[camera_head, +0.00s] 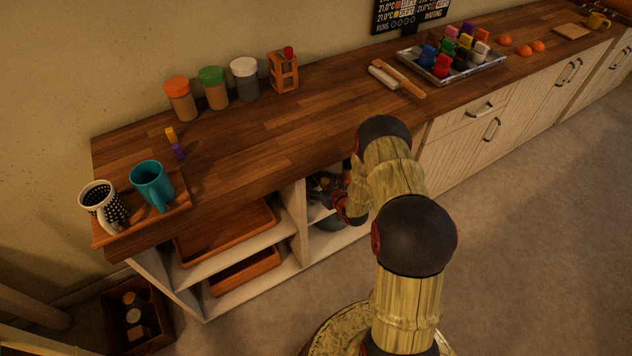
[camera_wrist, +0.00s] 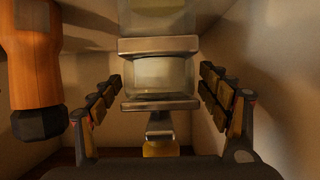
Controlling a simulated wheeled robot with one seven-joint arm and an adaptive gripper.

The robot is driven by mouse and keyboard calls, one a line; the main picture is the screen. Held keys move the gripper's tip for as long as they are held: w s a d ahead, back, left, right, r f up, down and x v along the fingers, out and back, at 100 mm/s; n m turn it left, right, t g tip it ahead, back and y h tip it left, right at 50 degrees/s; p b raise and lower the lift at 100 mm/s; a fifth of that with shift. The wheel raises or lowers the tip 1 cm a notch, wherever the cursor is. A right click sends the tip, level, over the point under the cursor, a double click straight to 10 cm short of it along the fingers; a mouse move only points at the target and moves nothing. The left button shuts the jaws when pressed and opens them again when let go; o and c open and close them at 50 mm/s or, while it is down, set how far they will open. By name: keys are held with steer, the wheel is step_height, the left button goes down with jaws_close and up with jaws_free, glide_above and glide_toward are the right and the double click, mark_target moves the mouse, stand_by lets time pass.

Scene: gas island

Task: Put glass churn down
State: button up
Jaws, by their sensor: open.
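The glass churn (camera_wrist: 159,76), a clear vessel with metal bands, is straight ahead in the wrist view, inside a pale-walled shelf compartment. My gripper (camera_wrist: 160,84) is open, with one finger on each side of the churn. Gaps show between the fingers and the glass, so they do not appear to touch it. The churn's upper end is cut off by the frame, and I cannot tell clearly what it rests on. In the head view my arm reaches into the open shelf unit (camera_head: 302,222) under the counter, and the churn cannot be made out there.
An orange and black object (camera_wrist: 36,75) is close to the left finger. The compartment's right wall (camera_wrist: 270,60) is close to the right finger. Above is the wooden counter (camera_head: 250,130), with jars, mugs on a tray (camera_head: 180,203) and a metal tray (camera_head: 485,68); its middle is clear.

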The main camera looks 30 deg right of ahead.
steer(key=shift+r, duration=0.15)
steer(key=p+v, duration=0.4)
steer(key=v, duration=0.8)
steer(key=shift+s, duration=0.1)
